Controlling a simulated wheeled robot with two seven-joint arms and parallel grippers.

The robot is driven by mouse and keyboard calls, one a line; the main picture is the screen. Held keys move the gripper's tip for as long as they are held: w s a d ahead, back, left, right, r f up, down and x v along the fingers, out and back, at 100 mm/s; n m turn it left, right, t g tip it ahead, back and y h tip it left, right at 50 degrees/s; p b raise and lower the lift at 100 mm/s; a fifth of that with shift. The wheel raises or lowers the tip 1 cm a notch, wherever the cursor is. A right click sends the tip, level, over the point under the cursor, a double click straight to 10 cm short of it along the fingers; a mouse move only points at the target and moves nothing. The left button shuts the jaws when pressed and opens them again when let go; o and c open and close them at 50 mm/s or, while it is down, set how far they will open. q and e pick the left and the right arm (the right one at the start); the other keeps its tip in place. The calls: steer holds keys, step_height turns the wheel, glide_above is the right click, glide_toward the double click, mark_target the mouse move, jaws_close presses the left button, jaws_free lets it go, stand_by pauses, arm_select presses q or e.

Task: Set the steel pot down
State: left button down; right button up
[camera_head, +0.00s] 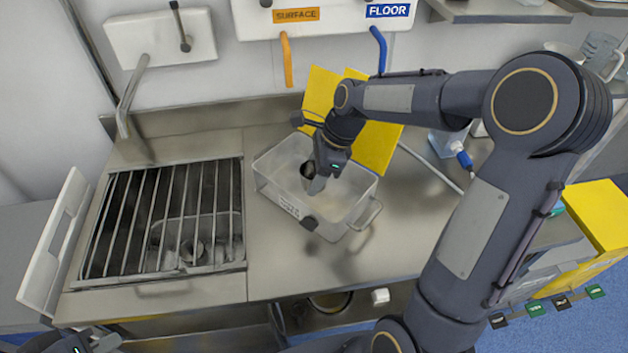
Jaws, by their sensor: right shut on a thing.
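My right gripper (314,183) points down inside the outline of a clear-walled rectangular bin (347,217) on the steel worktop. It is shut on a small grey, rounded thing with a dark opening, which I take to be the steel pot (308,171). The fingers hide part of it, and I cannot tell whether it touches the bin's floor. My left gripper (92,344) shows only in part at the bottom left corner, far from the pot; its fingers are not clear.
A sink under a bar grate (165,215) lies left, with a tap (130,95) behind it. Yellow panels (378,148) stand behind the bin. Bare worktop (280,270) lies in front of the bin.

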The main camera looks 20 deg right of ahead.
mark_target(314, 176)
steer(key=w+f, duration=0.1)
steer(key=w+d+f, duration=0.1)
steer(key=f, duration=0.1)
steer(key=shift+w, duration=0.2)
steer(key=shift+w+d+f, duration=0.1)
steer(key=shift+w+f, duration=0.05)
steer(key=shift+f, duration=1.6)
steer(key=shift+f, duration=0.1)
steer(key=o, duration=1)
steer(key=shift+f, duration=0.1)
